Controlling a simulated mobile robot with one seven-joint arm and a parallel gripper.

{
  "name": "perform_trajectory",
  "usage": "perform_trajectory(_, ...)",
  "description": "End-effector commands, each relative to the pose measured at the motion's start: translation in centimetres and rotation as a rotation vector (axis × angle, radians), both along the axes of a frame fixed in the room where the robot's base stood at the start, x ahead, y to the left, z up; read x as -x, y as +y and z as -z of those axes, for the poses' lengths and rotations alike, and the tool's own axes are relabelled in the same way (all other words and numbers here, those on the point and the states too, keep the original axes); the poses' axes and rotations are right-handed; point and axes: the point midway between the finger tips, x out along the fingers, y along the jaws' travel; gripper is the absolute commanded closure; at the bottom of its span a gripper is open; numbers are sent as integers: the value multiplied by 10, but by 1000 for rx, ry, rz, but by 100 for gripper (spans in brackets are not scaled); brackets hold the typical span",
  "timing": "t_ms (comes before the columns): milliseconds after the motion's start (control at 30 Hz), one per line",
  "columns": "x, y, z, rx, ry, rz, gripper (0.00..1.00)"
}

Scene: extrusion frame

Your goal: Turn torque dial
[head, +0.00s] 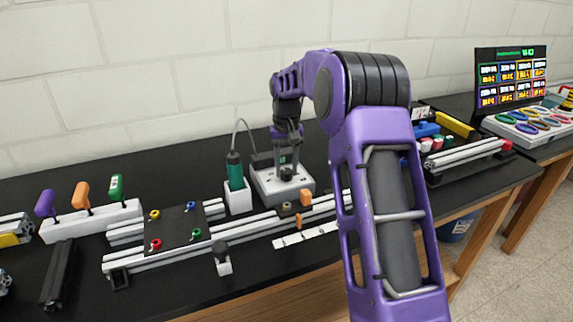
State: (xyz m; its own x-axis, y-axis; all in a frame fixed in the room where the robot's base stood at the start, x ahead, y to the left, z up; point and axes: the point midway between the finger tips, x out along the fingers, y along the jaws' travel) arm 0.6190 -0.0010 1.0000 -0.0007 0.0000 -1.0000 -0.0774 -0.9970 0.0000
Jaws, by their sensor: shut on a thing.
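The torque dial (286,175) looks like a small dark knob on top of a light grey control box (303,190) on the black bench. My gripper (286,166) points down from above onto the dial and is shut on it. The fingers and wrist cover much of the dial, so its setting cannot be read.
A green screwdriver (235,172) stands upright in a white holder (239,202) just left of the box, with a cable behind. Aluminium extrusions and a black plate (177,229) lie in front and left. Coloured-handled tools (81,195) stand in a rack at far left.

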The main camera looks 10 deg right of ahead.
Motion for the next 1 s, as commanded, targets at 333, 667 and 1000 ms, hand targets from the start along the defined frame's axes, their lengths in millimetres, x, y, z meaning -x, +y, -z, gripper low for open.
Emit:
perform_trajectory(333, -1, 0, 0, 0, -2, 13, 100)
perform_trajectory(667, 0, 0, 0, 0, -2, 12, 29)
perform_trajectory(1000, -1, 0, -6, 0, -3, 12, 29)
